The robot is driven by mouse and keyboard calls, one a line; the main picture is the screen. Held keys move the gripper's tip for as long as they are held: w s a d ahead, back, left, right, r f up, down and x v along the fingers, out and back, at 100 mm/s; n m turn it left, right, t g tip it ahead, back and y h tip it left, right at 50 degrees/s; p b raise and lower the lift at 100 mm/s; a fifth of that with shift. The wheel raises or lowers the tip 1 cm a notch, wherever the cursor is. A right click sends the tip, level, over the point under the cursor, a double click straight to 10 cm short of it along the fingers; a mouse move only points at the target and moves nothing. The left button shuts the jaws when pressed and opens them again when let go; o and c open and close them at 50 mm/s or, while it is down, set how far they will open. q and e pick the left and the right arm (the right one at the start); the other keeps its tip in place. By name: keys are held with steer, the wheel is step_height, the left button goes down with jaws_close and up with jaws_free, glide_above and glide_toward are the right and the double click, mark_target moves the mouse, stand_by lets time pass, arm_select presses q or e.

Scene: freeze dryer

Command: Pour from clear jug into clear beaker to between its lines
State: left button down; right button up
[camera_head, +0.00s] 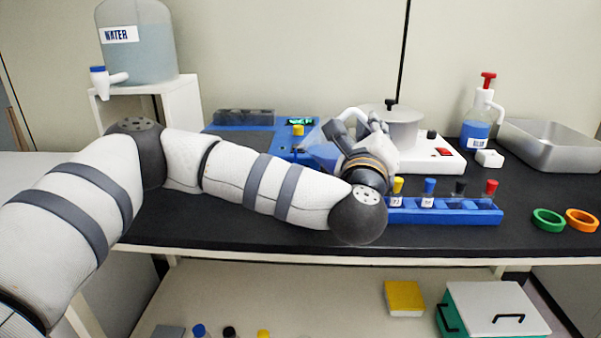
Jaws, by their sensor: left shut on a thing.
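My left gripper (354,130) is at the middle of the bench, with its arm reaching in from the left. It is shut on what looks like the handle of the clear jug (317,148), a faint see-through shape just left of the fingers. The jug seems tilted, but its outline against the blue device behind is hard to read. I cannot make out the water level in it. I cannot pick out the clear beaker or its lines; the gripper and forearm cover that part of the bench. My right gripper is not in view.
A blue rack (445,212) with several coloured-cap vials stands right of my wrist. Behind are a white heating device (432,160) with a pot, and a blue-liquid bottle (477,130). A metal tray (555,147), green ring (548,220) and orange ring (582,220) are at right. A water tank (138,55) stands back left.

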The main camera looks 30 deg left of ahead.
arm_select(q)
steer(key=shift+s+a+r+n, duration=0.1)
steer(key=shift+a+r+n, duration=0.1)
steer(key=shift+n, duration=0.2)
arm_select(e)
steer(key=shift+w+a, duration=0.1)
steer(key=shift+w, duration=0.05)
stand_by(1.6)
